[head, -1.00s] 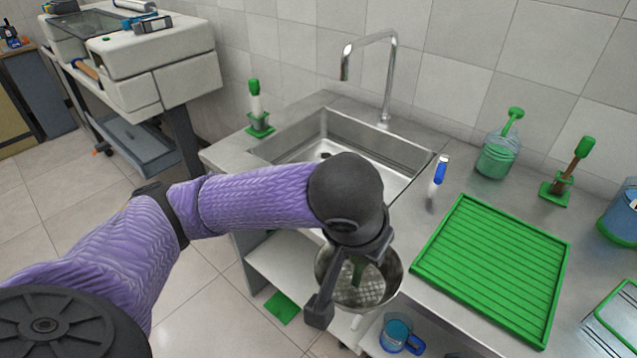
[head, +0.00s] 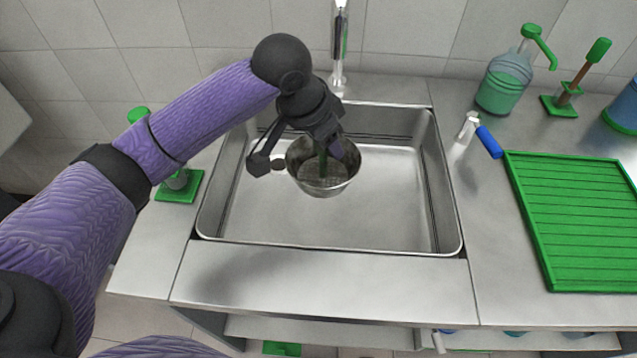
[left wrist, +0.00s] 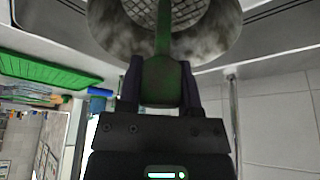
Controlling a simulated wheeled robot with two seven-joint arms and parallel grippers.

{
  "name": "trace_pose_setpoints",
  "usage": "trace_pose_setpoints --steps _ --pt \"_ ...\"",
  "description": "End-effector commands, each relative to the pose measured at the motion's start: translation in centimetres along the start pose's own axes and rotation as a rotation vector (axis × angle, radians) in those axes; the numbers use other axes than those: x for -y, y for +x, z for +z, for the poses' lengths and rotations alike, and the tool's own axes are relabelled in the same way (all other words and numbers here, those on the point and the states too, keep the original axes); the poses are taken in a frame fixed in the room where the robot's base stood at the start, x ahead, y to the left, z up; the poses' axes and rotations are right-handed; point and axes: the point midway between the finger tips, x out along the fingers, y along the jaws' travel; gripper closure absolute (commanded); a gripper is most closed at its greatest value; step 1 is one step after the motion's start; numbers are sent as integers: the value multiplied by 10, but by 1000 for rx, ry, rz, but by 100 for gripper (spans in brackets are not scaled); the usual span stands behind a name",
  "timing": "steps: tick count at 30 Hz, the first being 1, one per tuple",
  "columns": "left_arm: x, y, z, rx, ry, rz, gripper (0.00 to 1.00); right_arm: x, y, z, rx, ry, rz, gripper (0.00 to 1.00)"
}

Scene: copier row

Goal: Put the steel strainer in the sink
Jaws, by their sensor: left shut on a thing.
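The steel strainer (head: 322,188) is a round metal bowl with a mesh bottom and a green handle. In the head view it hangs over the left middle of the steel sink (head: 300,225); I cannot tell its exact height above the basin floor. My left gripper (head: 325,150) is shut on the strainer's green handle. In the left wrist view the left gripper (left wrist: 160,90) has a finger on each side of the handle, and the strainer bowl (left wrist: 200,45) is beyond them. My right gripper is not in view.
The faucet (head: 339,45) stands behind the sink. A green ribbed drying tray (head: 580,215), a blue-handled tool (head: 488,142) and a green soap bottle (head: 502,85) are on the right counter. A green-based brush holder (head: 180,188) stands left of the sink.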

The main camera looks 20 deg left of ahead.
Motion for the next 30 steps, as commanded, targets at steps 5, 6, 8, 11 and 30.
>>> trace_pose_setpoints --steps 5,6,8,11,30 --pt "17 56 -11 2 226 98 100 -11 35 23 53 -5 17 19" --pt "18 59 -13 1 254 109 100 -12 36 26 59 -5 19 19" --pt "20 64 -14 1 281 118 100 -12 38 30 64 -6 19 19" --pt "21 80 -8 2 297 124 100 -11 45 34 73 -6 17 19" --pt "21 153 23 2 297 119 100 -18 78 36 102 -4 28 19"
